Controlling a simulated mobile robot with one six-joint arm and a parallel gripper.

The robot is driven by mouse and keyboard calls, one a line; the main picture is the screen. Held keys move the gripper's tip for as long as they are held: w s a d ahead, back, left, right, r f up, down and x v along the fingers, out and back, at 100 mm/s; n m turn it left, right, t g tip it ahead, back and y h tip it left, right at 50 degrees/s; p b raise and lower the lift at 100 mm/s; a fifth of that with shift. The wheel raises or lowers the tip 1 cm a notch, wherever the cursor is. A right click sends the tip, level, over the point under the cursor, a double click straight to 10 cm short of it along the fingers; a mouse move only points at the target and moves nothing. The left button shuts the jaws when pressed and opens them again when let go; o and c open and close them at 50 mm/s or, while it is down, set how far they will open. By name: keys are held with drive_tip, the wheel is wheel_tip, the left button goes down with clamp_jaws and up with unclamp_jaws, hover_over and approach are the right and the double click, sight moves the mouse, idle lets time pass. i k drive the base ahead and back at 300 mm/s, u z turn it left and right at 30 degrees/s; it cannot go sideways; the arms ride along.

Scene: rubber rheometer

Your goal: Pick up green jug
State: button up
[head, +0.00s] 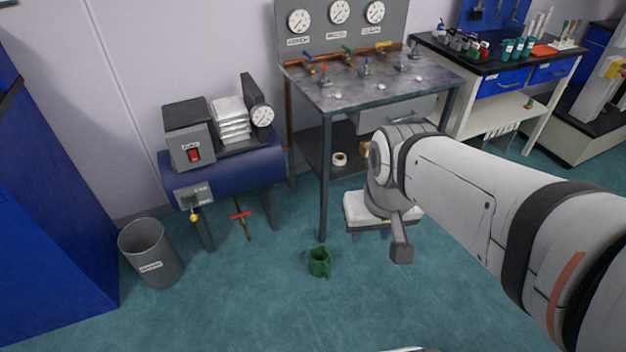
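The green jug (319,262) stands on the teal floor, in front of the grey bench with the gauges. Its handle side faces the lower right. My white arm reaches in from the right edge, and its grey wrist is right of and above the jug in the picture. The grey end of my gripper (401,251) points down, to the right of the jug and apart from it. The fingers cannot be made out, so I cannot tell whether they are open or shut.
A grey bin (151,262) stands left of the jug. A blue compressor (225,170) stands behind, with a red-handled valve near the floor. The gauge bench (325,200) has a leg close behind the jug. Front floor is clear.

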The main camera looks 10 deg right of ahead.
sight(320, 257)
drive_tip(key=u, duration=0.05)
drive_tip(key=i, duration=1)
drive_tip(key=z, duration=0.1)
